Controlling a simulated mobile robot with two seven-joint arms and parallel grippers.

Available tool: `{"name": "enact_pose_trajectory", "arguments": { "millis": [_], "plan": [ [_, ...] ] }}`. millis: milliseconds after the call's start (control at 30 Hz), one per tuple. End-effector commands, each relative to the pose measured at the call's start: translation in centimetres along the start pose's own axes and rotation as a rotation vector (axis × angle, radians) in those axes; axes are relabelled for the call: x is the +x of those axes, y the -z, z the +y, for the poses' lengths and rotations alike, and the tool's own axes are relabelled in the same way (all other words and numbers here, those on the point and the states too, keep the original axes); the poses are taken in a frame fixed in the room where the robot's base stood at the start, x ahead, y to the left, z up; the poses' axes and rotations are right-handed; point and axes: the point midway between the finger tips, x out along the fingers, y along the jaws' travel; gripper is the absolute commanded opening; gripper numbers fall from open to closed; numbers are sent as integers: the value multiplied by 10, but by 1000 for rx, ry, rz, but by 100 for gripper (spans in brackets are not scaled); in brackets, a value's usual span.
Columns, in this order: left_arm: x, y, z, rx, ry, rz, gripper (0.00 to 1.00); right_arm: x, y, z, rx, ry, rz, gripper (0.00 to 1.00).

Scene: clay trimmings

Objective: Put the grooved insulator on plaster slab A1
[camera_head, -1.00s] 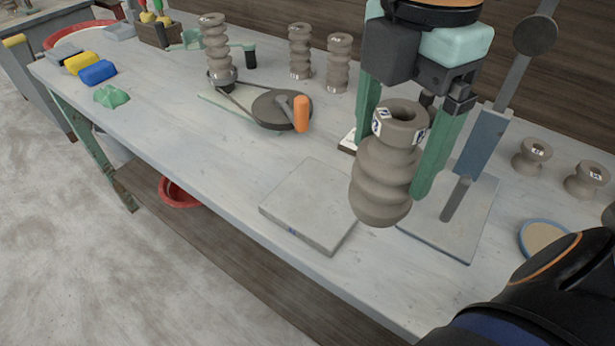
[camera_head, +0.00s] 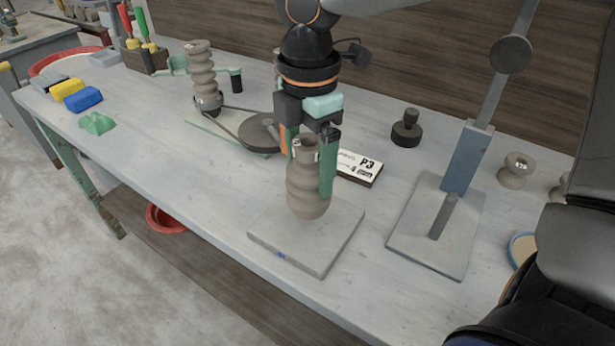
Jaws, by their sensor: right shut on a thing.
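My right gripper (camera_head: 309,178) points down and is shut on a grey-brown grooved insulator (camera_head: 306,201), its green fingers on either side of the upper part. The insulator is upright, with a hole in its top. Its lower end is over the middle of a square grey plaster slab (camera_head: 285,252); I cannot tell whether it touches the slab. The slab lies near the table's front edge and has a small blue mark on its front side, too small to read. My left gripper is not in view.
A similar insulator (camera_head: 203,80) stands at the back left by a dark wheel (camera_head: 258,132). A P3 sign (camera_head: 358,168) is behind the slab. A plate with a tall lever (camera_head: 437,225) stands to the right. The table left of the slab is clear.

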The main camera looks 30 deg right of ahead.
Motion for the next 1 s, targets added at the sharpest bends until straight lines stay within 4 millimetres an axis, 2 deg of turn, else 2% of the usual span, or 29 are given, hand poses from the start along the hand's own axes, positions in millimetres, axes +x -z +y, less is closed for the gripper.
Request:
{"name": "enact_pose_trajectory", "arguments": {
  "millis": [100,300,700,733,833,1000],
  "plan": [
    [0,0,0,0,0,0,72,8,0,6,1,1,2,0],
    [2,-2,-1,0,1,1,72,34,0,4,1,0,3,0],
    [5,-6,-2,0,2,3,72,40,0,5,1,-3,3,0],
    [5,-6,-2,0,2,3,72,40,0,4,1,0,2,87],
    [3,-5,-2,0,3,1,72,38,0,4,1,0,2,99],
    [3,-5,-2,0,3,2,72,38,0,4,1,0,2,100]
  ]
}}
